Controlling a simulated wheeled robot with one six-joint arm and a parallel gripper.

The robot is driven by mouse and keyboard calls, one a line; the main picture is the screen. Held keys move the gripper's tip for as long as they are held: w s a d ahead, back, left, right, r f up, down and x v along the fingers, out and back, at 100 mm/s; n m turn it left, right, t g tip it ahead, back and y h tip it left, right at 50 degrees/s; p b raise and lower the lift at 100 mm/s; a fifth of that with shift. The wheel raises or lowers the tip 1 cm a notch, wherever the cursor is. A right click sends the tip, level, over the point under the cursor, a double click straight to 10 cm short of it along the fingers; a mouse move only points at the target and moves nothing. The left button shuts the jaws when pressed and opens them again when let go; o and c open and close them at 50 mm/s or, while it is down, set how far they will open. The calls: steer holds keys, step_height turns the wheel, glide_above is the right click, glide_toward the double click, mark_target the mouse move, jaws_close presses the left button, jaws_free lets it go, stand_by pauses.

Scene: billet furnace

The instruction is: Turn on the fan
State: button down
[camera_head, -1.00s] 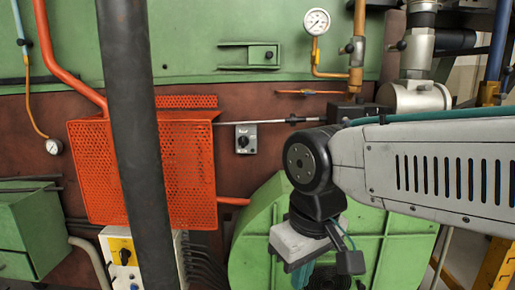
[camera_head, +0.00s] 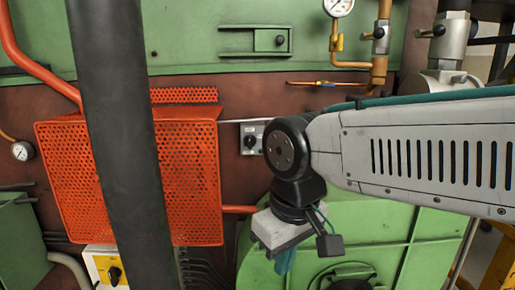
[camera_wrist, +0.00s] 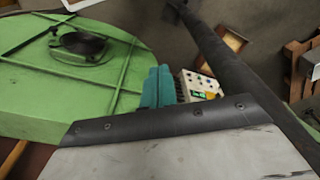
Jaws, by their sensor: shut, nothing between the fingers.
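My gripper (camera_head: 285,262) points down in front of the green round fan-like housing (camera_head: 350,230) in the head view. Its teal fingers (camera_wrist: 158,86) are shut with nothing between them in the wrist view. A grey switch box with a black knob (camera_head: 250,140) is on the brown wall, left of my wrist and partly hidden by it. A white box (camera_head: 93,265) with a black knob on a yellow plate (camera_head: 113,272) stands at the lower left. A panel with coloured buttons (camera_wrist: 199,84) shows beyond the fingers in the wrist view. My gripper touches no control that I can see.
An orange mesh guard (camera_head: 185,185) covers the wall at left. A thick dark pole (camera_head: 115,120) stands in front of it. Pipes and a gauge (camera_head: 338,6) are at the upper right.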

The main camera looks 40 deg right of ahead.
steer(key=w+d+r+m+t+y, duration=0.15)
steer(key=w+m+t+y, duration=0.45)
steer(key=w+y, duration=0.65)
steer(key=w+d+r+m+t+h, duration=0.1)
steer(key=w+d+m+t+h, duration=0.2)
steer(key=d, duration=0.5)
steer(key=w+d+r+m+t+h, duration=0.1)
steer(key=w+d+m+t+h, duration=0.2)
steer(key=d, duration=0.5)
steer(key=w+d+r+m+t+h, duration=0.1)
steer(key=w+d+m+t+h, duration=0.2)
steer(key=d, duration=0.6)
steer(key=shift+w+r+m+t, duration=0.35)
steer(key=shift+m+t, duration=0.05)
steer(key=shift+t, duration=0.2)
